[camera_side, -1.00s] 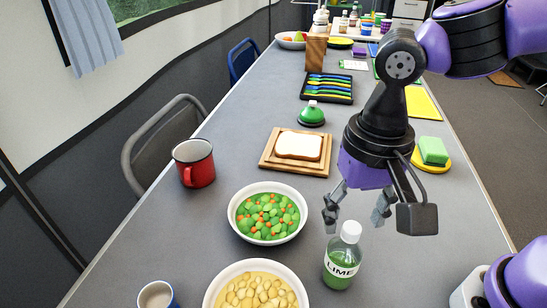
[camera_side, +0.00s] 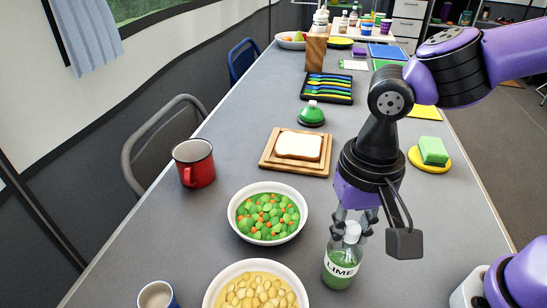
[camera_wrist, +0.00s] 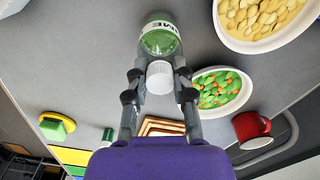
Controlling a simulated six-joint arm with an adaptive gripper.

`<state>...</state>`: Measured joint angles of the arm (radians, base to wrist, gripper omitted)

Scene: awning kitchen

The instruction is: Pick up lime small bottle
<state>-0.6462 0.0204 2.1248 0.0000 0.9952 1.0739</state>
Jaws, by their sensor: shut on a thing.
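The lime small bottle (camera_side: 340,266) stands upright on the grey table, with green contents, a white label reading LIME and a white cap. My gripper (camera_side: 353,232) is above it, its fingers shut on the cap from both sides. In the wrist view, the white cap (camera_wrist: 160,77) sits between the two fingertips of my gripper (camera_wrist: 160,84), and the green bottle body (camera_wrist: 158,38) extends beyond them. The bottle's base appears to rest on the table.
A bowl of peas and carrots (camera_side: 267,213) stands just left of the bottle, and a bowl of yellow-beige pieces (camera_side: 256,290) is at the front left. A red mug (camera_side: 194,163), a board with bread (camera_side: 297,150) and a green sponge (camera_side: 433,150) are farther off. Table right of the bottle is clear.

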